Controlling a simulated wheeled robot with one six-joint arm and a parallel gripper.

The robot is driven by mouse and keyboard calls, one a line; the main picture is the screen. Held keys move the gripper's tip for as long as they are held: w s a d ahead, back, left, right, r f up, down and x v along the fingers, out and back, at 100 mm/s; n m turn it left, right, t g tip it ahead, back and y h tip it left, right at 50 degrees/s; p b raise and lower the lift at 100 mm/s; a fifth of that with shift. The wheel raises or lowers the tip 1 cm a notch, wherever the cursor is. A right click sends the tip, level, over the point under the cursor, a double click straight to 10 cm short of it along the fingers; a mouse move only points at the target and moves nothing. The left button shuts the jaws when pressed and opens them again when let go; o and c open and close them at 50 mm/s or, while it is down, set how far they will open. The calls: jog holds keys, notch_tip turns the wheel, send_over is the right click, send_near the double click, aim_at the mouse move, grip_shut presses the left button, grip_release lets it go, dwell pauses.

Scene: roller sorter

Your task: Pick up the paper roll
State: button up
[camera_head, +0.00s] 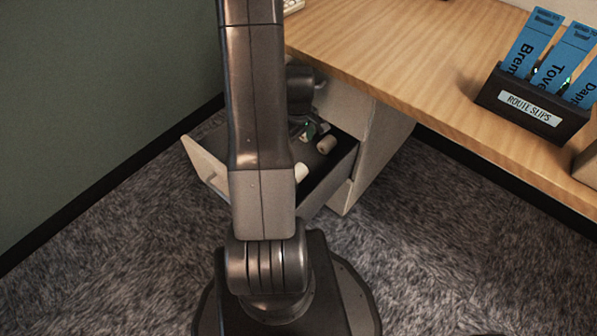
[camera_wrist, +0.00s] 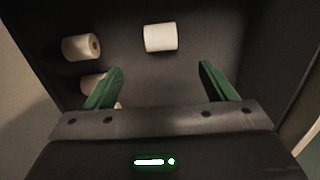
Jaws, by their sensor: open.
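Several whitish paper rolls lie in an open drawer (camera_head: 205,168). In the wrist view one roll (camera_wrist: 160,38) lies ahead of the space between my fingers, another roll (camera_wrist: 80,47) lies at the left, and a third roll (camera_wrist: 92,82) is partly hidden behind my left finger. The head view shows one roll (camera_head: 326,144) at the right in the drawer and another roll (camera_head: 301,171) nearer the front. My gripper (camera_wrist: 161,68) has green fingers, spread open with nothing between them, over the dark drawer floor. In the head view my arm hides most of the gripper.
The drawer belongs to a pale cabinet (camera_head: 372,145) under a wooden desk (camera_head: 400,50). A black "ROUTE SLIPS" holder (camera_head: 530,108) with blue slips stands on the desk. A green wall (camera_head: 90,100) is at the left. Grey carpet (camera_head: 430,250) lies open at the right.

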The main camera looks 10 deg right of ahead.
jog(key=f+b, duration=0.1)
jog(key=f, duration=0.2)
jog(key=f+b, duration=0.1)
jog(key=f, duration=0.2)
jog(key=f+b, duration=0.1)
jog(key=f, duration=0.2)
jog(key=shift+w+d+f, duration=0.15)
jog(key=shift+w+f, duration=0.15)
jog(key=shift+f, duration=0.1)
jog(key=shift+s+a+f+b, duration=0.15)
jog(key=shift+f+b, duration=0.45)
jog(key=shift+f, duration=0.8)
jog(key=shift+s+a+f+b, duration=0.1)
jog(key=shift+s+f+b, duration=0.15)
jog(key=shift+f+b, duration=0.75)
jog(key=shift+f+p, duration=0.25)
jog(key=shift+p, duration=0.2)
jog(key=c, duration=1.1)
